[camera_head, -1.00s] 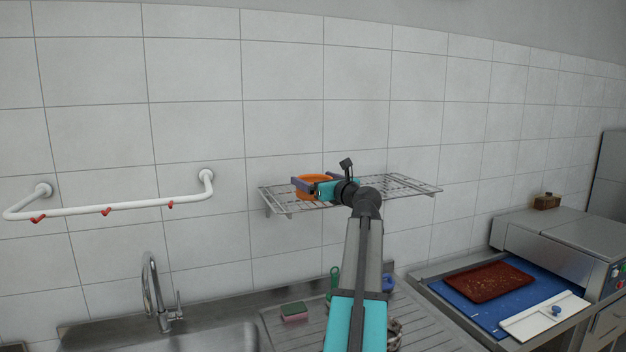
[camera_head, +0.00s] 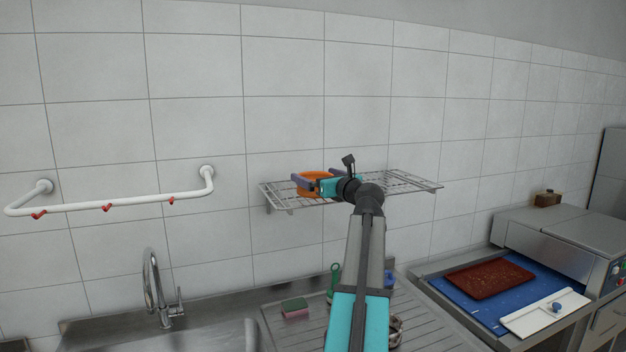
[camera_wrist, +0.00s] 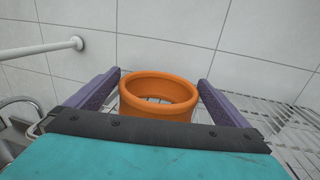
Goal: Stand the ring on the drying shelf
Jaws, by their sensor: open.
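The orange ring (camera_head: 313,177) is on the left part of the wire drying shelf (camera_head: 405,182) on the tiled wall. In the wrist view the ring (camera_wrist: 160,92) shows its round opening facing up, with shelf wires visible through it. My gripper (camera_head: 314,180) is at the shelf around the ring. In the wrist view its purple fingers (camera_wrist: 159,90) stand apart, one on each side of the ring, with a visible gap on both sides. The ring's lower near edge is hidden behind my gripper's body.
A white wall rail (camera_head: 120,208) with red hooks is left of the shelf. Below are a sink tap (camera_head: 152,285), a sponge (camera_head: 295,308) and a ribbed drainboard (camera_head: 290,325). A blue mat with a brown tray (camera_head: 488,280) lies at right. The shelf's right half is clear.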

